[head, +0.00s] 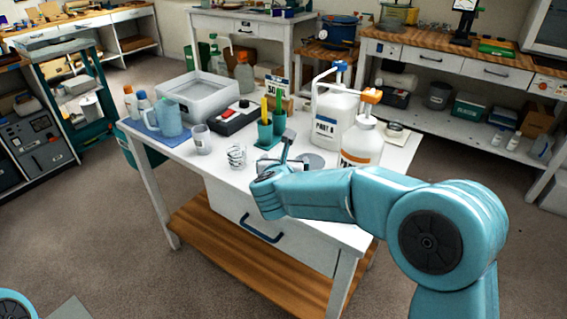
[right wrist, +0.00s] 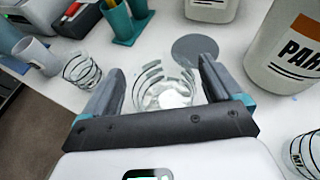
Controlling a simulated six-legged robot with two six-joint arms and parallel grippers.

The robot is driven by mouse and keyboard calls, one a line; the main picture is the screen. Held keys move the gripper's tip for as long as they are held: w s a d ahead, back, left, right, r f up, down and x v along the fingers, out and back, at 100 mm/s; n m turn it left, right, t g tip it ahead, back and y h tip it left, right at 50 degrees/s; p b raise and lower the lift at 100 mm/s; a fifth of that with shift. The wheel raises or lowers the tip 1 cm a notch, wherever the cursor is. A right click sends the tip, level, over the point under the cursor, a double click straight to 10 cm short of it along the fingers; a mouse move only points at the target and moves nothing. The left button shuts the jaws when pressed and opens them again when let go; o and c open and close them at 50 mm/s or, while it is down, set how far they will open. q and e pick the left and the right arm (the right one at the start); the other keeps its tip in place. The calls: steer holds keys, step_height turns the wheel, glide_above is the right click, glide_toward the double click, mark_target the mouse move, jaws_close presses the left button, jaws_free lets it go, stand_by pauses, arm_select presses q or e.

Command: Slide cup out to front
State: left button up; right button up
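A clear cup with dark markings (right wrist: 165,85) stands on the white table between the fingers of my right gripper (right wrist: 160,90) in the right wrist view. The fingers are apart, one on each side of the cup, and do not look closed on it. In the head view my right gripper (head: 287,150) is over the table's front part and mostly hides this cup. A second marked clear cup (right wrist: 82,70) stands left of the gripper; it also shows in the head view (head: 237,157). My left gripper is not in view.
A grey disc (right wrist: 195,48) lies behind the cup. Another marked cup (right wrist: 306,155) is at the right edge. A green holder (head: 270,130) stands behind. The white table's (head: 215,172) front-left strip is clear.

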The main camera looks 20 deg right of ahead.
steer(key=v, duration=1.6)
steer(key=shift+s+d+r, duration=0.1)
steer(key=shift+s, duration=0.15)
